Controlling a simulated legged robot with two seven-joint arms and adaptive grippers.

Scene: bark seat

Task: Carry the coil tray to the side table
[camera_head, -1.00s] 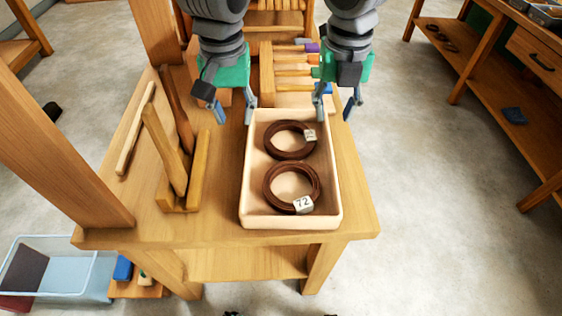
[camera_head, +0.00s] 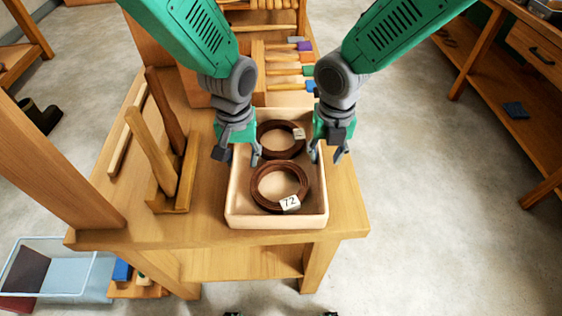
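The coil tray (camera_head: 277,222) is a cream, open box on the wooden bench. It holds two dark brown coils: a front coil (camera_head: 257,189) with a tag reading 72, and a back coil (camera_head: 272,154) with a tag too small to read. My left gripper (camera_head: 238,157) is open at the tray's left wall, one finger outside and one over the inside. My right gripper (camera_head: 327,156) is open at the right wall in the same way. Whether the fingers touch the walls cannot be told. I cannot tell which surface is the side table.
The wooden bench (camera_head: 345,205) has a slotted wooden stand (camera_head: 170,185) left of the tray and colourful-ended tools (camera_head: 285,71) behind it. A wooden workbench with a drawer (camera_head: 533,55) stands at the right. A clear bin (camera_head: 65,282) is at lower left. Floor between bench and workbench is clear.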

